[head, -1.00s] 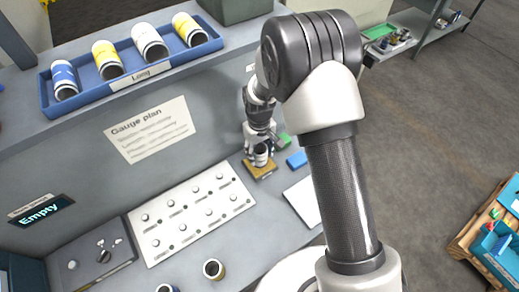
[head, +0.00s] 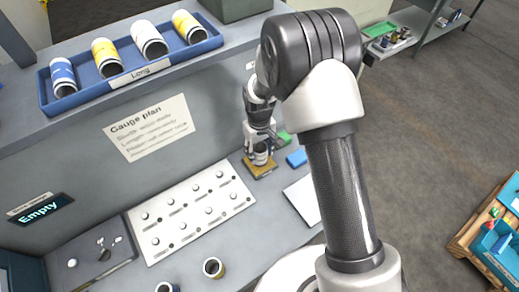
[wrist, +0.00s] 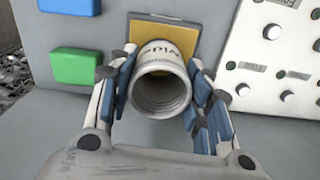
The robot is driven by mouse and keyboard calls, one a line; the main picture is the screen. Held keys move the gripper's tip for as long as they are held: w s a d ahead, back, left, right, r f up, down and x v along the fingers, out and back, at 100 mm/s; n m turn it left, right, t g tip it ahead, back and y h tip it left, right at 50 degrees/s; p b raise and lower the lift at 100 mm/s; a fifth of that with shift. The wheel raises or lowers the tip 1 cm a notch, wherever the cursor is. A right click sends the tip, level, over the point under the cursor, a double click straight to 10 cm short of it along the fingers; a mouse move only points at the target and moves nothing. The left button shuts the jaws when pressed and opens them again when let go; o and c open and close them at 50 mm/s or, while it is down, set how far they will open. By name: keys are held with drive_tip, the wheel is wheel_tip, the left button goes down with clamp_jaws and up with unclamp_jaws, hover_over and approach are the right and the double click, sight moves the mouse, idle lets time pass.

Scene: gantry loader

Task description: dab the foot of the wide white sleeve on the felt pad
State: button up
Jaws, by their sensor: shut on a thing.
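The wide white sleeve (wrist: 163,52) shows in the wrist view with dark lettering on its side and its hollow ribbed end facing the camera. My gripper (wrist: 162,68) is shut on it, with blue-padded fingers on both sides. The tan felt pad (wrist: 194,27) lies beyond the sleeve's far end. In the head view my gripper (head: 260,138) points down and the sleeve (head: 260,158) stands upright over the felt pad (head: 262,171). The sleeve's foot is at or very near the pad; I cannot tell whether they touch.
A green block (wrist: 77,66) and a blue block (wrist: 70,5) sit beside the pad. A white panel with several knobs (head: 190,213) is on the other side. A blue tray (head: 130,80) of several sleeves is on the shelf. Two more sleeves stand near the front edge.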

drive_tip(key=shift+f+b, duration=0.35)
drive_tip(key=shift+f, duration=0.05)
idle(1.3)
wheel_tip(320, 180, up, 7)
drive_tip(key=p, duration=0.4)
idle(0.5)
idle(0.6)
